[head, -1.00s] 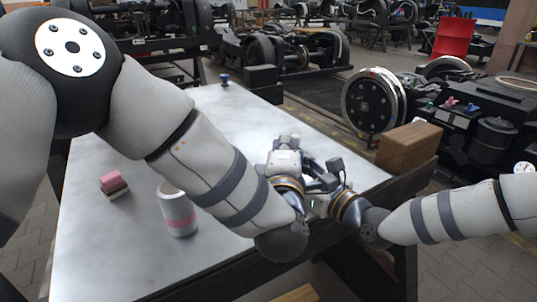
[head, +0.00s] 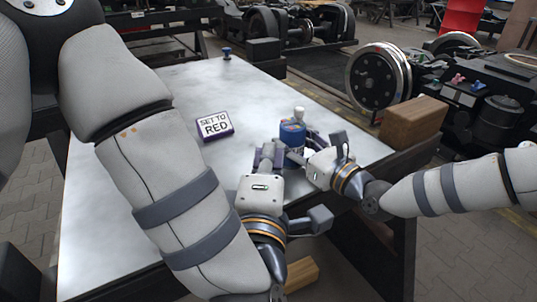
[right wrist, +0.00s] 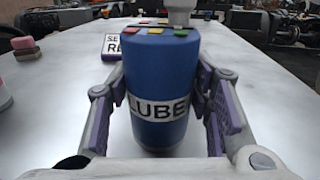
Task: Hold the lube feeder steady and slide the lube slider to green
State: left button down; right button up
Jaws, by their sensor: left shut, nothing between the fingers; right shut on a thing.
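The lube feeder (head: 292,137) is a blue upright can near the table's right edge. In the right wrist view the feeder (right wrist: 158,75) shows a white LUBE label and small coloured patches on its top, red among them. My right gripper (head: 307,150) is shut on the feeder, one finger on each side. My left gripper (head: 267,156) is shut and empty, just left of the feeder; I cannot tell if they touch.
A sign (head: 215,126) reading SET TO RED lies on the metal table (head: 110,200). A wooden block (head: 412,120) sits at the right edge, a blue knob (head: 227,53) at the far end. A pinkish block (right wrist: 24,47) shows in the right wrist view.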

jog(key=o, duration=1.3)
